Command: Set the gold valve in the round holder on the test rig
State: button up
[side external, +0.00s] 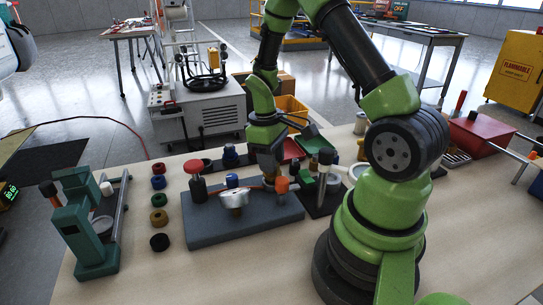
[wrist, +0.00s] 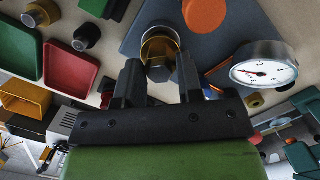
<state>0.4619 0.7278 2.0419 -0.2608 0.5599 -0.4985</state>
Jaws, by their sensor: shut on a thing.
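My gripper (side external: 268,178) points down over the rig's right part. In the wrist view my gripper (wrist: 160,68) is shut on the gold valve (wrist: 160,37), which shows as a gold ring with a dark, shiny middle between the fingertips. The rig's plate (wrist: 140,22) lies behind the valve. The round holder is not clearly seen; I cannot tell whether the valve touches it or is seated.
A green press (side external: 84,225) stands at the far left, beside several dark and coloured rings. Red (wrist: 70,72) and green trays lie behind.

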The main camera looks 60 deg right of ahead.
jog(key=shift+f, duration=0.55)
jog(key=o, duration=1)
jog(key=shift+c, duration=0.2)
jog(key=shift+r, duration=0.1)
jog(key=shift+r, duration=3.4)
